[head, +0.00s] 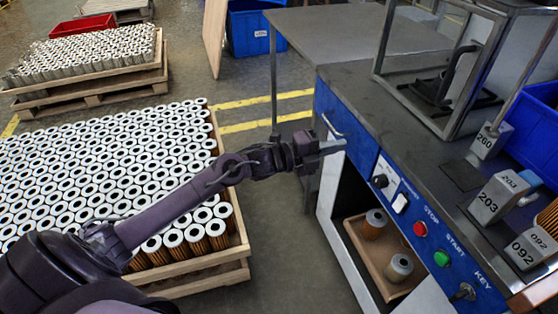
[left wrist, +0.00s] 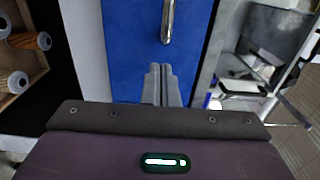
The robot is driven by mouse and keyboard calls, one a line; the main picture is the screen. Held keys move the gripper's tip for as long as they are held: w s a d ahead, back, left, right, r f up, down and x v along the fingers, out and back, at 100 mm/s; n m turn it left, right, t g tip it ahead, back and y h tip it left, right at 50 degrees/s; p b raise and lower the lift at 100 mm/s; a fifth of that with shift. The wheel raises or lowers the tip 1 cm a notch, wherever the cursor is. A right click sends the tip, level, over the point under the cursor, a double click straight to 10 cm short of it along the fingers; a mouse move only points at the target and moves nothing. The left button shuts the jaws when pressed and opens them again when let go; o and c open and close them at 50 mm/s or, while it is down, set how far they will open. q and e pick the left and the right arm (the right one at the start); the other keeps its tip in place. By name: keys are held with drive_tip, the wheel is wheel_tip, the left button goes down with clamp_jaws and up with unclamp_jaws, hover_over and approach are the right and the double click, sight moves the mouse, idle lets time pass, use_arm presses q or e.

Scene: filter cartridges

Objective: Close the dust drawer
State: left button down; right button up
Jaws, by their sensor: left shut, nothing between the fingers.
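The dust drawer (head: 350,126) has a blue front with a curved metal handle (head: 332,126), at the left end of the workbench's front. It looks close to flush with the panel beside it; I cannot tell whether a small gap remains. In the left wrist view the blue front (left wrist: 130,45) fills the middle, with the handle (left wrist: 168,20) at the top. My left gripper (head: 333,147) is shut and empty, its fingertips in front of the lower part of the drawer front, below the handle. In the wrist view the fingertips (left wrist: 160,70) point at the blue face; contact is unclear. My right gripper is not in view.
The control panel with a red stop button (head: 420,229) and green start button (head: 442,258) lies right of the drawer. An open shelf below holds a wooden tray (head: 361,249) with cartridges. A pallet of cartridges (head: 239,247) stands left, with bare floor between.

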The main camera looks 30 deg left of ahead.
use_arm(q)
drive_tip(key=p+v, duration=0.1)
drive_tip(key=v, duration=1)
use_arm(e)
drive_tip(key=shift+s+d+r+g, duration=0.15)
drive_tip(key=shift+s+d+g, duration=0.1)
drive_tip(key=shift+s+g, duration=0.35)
